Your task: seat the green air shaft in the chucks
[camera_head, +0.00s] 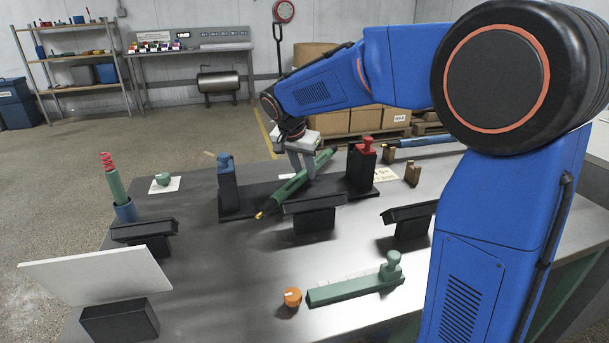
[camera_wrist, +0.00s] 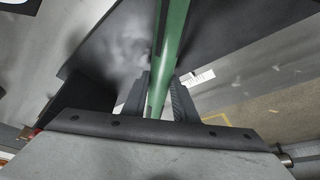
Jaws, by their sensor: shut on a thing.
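The green air shaft (camera_head: 288,188) is held by my gripper (camera_head: 303,165), which is shut around it. The shaft slants over the dark base plate between the two chucks, its gold-tipped end toward the lower left and its other end toward the upper right. One chuck, a black post with a blue top (camera_head: 227,180), stands at left. The other, a black post with a red top (camera_head: 362,160), stands at right. The shaft is not in line with the chucks. In the wrist view the green shaft (camera_wrist: 170,58) runs between the two dark fingers (camera_wrist: 161,97).
A black rest (camera_head: 314,210) stands just in front of the plate, with others at left (camera_head: 143,231) and right (camera_head: 409,215). A green bar with a knob (camera_head: 355,286) and an orange knob (camera_head: 292,297) lie in front. A white panel (camera_head: 97,277) stands front left.

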